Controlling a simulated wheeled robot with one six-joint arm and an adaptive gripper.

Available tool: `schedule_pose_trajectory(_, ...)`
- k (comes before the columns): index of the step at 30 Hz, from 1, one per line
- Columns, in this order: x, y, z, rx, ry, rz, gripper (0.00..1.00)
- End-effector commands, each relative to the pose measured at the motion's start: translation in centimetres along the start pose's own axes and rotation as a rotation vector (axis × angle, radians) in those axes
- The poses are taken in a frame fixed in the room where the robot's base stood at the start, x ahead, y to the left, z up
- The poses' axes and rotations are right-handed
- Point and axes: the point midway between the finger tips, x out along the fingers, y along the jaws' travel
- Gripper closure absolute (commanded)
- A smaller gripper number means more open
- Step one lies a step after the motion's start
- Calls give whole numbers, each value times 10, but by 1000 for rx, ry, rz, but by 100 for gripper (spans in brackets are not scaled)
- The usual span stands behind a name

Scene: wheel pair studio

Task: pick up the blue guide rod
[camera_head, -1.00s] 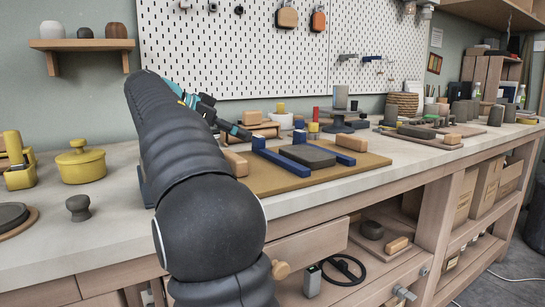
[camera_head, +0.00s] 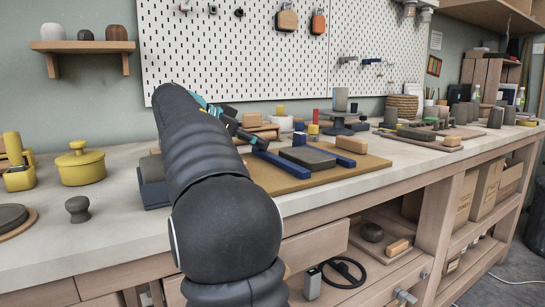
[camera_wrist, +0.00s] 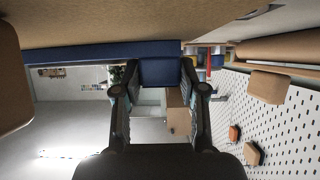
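A long blue guide rod (camera_head: 283,163) lies on the tan board (camera_head: 357,167), left of a dark grey slab (camera_head: 307,157). Its far left end has a raised blue block. A second blue bar (camera_head: 335,154) lies right of the slab. My gripper (camera_head: 259,142) is at the raised end of the left rod, partly hidden by my arm. In the wrist view, the rod's long side (camera_wrist: 100,50) runs along the board. The raised blue block (camera_wrist: 160,72) shows between the two spread fingers of my gripper (camera_wrist: 160,80); narrow gaps appear beside it.
Wooden blocks (camera_head: 352,145), a red-and-yellow stack (camera_head: 314,128) and a dark turntable (camera_head: 338,128) stand around the board. A yellow pot (camera_head: 81,164) and a dark knob (camera_head: 78,209) are at the left. The pegboard (camera_head: 240,60) rises behind the bench.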

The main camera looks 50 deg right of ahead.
Motion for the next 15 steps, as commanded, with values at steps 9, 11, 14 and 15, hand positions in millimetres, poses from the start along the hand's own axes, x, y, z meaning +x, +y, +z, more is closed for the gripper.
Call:
schedule_pose_trajectory(9, 0, 0, 0, -1, 0, 0, 95)
schedule_pose_trajectory(11, 0, 0, -1, 0, 0, 0, 95)
schedule_pose_trajectory(14, -2, 0, -5, 0, 0, 0, 95)
schedule_pose_trajectory(15, -4, 0, -7, 0, 0, 0, 95)
